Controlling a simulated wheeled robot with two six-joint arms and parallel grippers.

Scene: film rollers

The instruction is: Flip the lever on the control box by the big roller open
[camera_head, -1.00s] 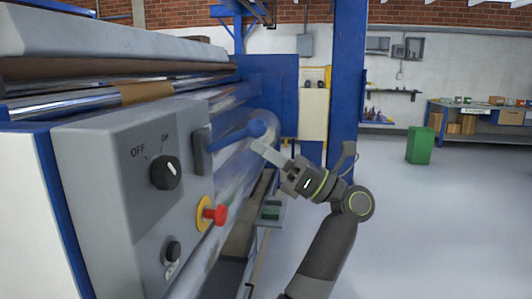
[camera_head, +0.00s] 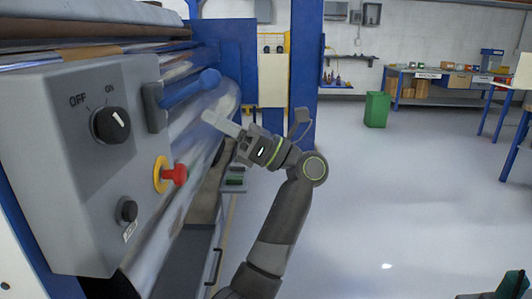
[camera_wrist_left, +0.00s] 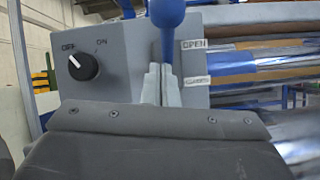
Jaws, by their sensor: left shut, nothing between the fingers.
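The grey control box (camera_head: 75,190) fills the left of the head view and also shows in the left wrist view (camera_wrist_left: 125,75). Its lever (camera_head: 188,90) has a blue handle with a round end and sticks out from a dark mount, tilted slightly up. In the left wrist view the blue lever (camera_wrist_left: 167,18) stands above my fingertips, beside an OPEN label (camera_wrist_left: 193,44) and a lower label. My left gripper (camera_head: 213,121) is shut and empty, just below the lever's round end, with a small gap in the head view. My right gripper is out of view.
The box also carries an OFF/ON knob (camera_head: 110,125), a red button (camera_head: 174,175) and a small black knob (camera_head: 126,210). The shiny big roller (camera_head: 190,150) runs behind it. A blue post (camera_head: 304,65) and green bin (camera_head: 377,109) stand beyond.

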